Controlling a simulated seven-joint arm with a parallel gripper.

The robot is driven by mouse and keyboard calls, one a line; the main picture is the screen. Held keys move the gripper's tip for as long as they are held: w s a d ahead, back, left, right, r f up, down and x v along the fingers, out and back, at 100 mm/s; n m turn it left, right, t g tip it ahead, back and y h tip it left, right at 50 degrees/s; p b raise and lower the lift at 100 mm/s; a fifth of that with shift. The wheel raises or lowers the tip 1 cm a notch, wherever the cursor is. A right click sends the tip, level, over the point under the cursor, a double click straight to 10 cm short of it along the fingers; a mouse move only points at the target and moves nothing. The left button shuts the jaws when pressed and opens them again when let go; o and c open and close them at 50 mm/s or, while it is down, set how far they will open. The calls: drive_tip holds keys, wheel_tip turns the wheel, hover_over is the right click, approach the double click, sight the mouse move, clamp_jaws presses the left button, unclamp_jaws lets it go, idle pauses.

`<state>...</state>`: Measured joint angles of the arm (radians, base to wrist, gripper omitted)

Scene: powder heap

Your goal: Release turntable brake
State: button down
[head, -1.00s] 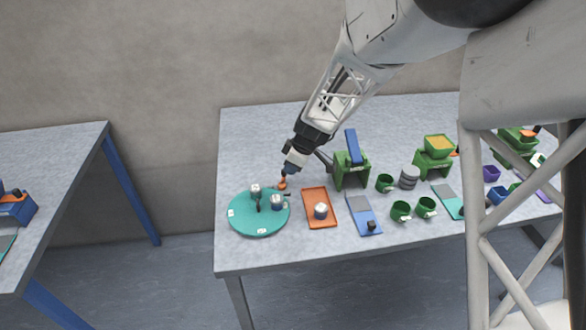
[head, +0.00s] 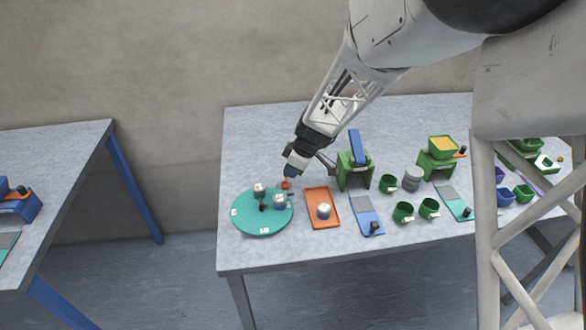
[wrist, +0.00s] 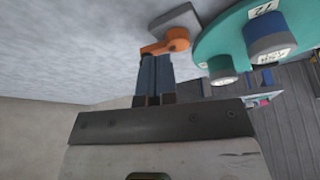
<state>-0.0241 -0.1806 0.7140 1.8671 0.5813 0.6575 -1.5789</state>
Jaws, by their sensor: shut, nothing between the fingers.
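The teal turntable (head: 250,222) lies at the left front of the table, with a white-topped grey cup (head: 280,201) and a dark-stemmed piece with a white top (head: 260,188) on it. The orange brake lever (head: 286,184) stands beside its back right edge. In the wrist view the lever (wrist: 176,40) sits on a grey block (wrist: 178,20), next to the turntable rim (wrist: 215,40). My gripper (head: 292,172) is shut and empty, right at the lever. In the wrist view the fingertips (wrist: 154,60) meet the lever's arm; whether they touch is unclear.
An orange tray (head: 314,195) with a white-topped piece stands right of the turntable. A blue-and-grey plate (head: 366,220), a green stand with a blue lever (head: 354,165) and several green cups (head: 403,212) stand farther right. The table behind the turntable is clear.

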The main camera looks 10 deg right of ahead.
idle(0.4)
drive_tip(key=shift+s+d, duration=0.35)
drive_tip(key=shift+d, duration=0.35)
drive_tip(key=shift+s+d+r, duration=0.1)
drive_tip(key=shift+s+d, duration=0.25)
drive_tip(key=shift+d, duration=0.25)
drive_tip(key=shift+s+d+r, duration=0.1)
drive_tip(key=shift+s+d, duration=0.2)
drive_tip(key=shift+d, duration=0.3)
drive_tip(key=v, duration=0.9)
drive_tip(key=shift+s+r, duration=0.15)
drive_tip(key=shift+r, duration=0.2)
